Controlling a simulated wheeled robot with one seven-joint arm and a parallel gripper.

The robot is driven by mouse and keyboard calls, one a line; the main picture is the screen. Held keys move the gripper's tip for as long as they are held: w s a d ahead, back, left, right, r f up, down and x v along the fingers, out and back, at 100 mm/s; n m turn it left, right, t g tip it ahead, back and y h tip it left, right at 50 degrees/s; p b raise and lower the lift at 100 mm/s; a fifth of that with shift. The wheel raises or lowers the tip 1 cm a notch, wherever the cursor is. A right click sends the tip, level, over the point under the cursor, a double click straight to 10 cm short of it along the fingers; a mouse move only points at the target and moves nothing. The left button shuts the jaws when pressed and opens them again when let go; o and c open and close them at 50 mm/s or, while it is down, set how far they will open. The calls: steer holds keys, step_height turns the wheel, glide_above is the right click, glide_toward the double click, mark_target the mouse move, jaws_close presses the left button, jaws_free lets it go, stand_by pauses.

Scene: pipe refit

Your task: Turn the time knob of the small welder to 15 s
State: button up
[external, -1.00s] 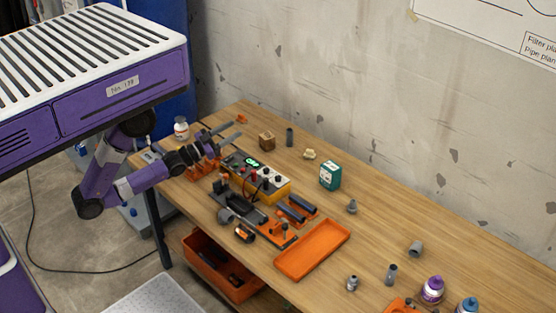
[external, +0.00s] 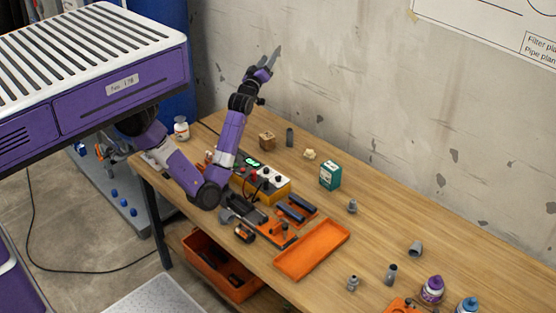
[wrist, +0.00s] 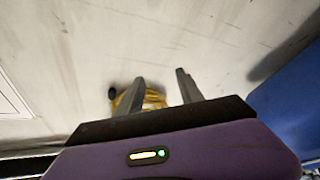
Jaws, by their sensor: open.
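The small welder (external: 276,189) is a yellow and grey box with a green lit display (external: 253,163) and dark knobs on its top, on the wooden bench in the external view. The marks of the time knob are too small to read. My gripper (external: 276,53) is raised high above the back of the bench, well above and apart from the welder, with its fingers pointing up toward the wall. In the wrist view my gripper (wrist: 158,88) has its two fingers spread with nothing between them touching.
An orange tray (external: 312,250) and a dark clamp rig lie in front of the welder. A green box (external: 330,175) stands to its right, a brown block (external: 267,140) behind. In the wrist view a blurred yellow thing (wrist: 153,98) shows beyond the fingers, against the pale wall.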

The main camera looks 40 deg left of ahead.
step_height(320, 180, down, 3)
steer(key=w+n+g+y, duration=0.1)
steer(key=w+n+g, duration=0.15)
steer(key=n, duration=0.25)
steer(key=n+g+h, duration=0.8)
steer(key=n+g, duration=0.6)
steer(key=g, duration=0.3)
glide_above(278, 176)
steer(key=f, duration=2.4)
steer(key=shift+w+a+f, duration=0.1)
steer(key=shift+w+f, duration=0.1)
steer(key=shift+f, duration=0.2)
steer(key=shift+s+n+g+h, duration=0.25)
steer(key=shift+n+h, duration=0.05)
steer(key=shift+f, duration=3.9)
